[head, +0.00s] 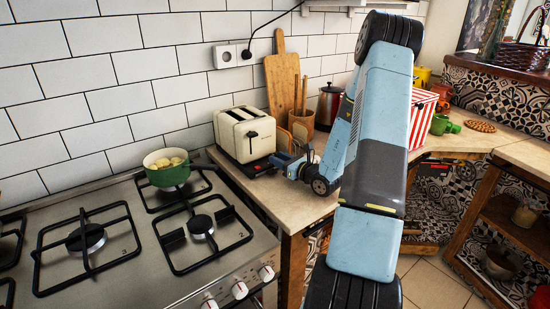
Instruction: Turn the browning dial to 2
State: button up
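A cream toaster (241,127) stands on the counter against the tiled wall, left of my arm. A black lever knob (253,135) shows on its end face. My gripper (274,162) is low over the counter, close to the lower part of that end face. The browning dial cannot be made out; the gripper may cover it, and its number setting is not readable. The fingertips are small and dark against the toaster's base, so I cannot tell whether they touch it or how far apart they are.
A gas stove (130,270) with a green pot (167,174) is at left. Cutting boards (281,80), a utensil holder (301,121) and a red canister (329,103) stand behind the gripper. A striped box (423,115) is right of my arm. Bare counter (285,205) lies in front.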

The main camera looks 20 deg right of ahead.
jog(key=shift+x, duration=1.3)
grip_shut()
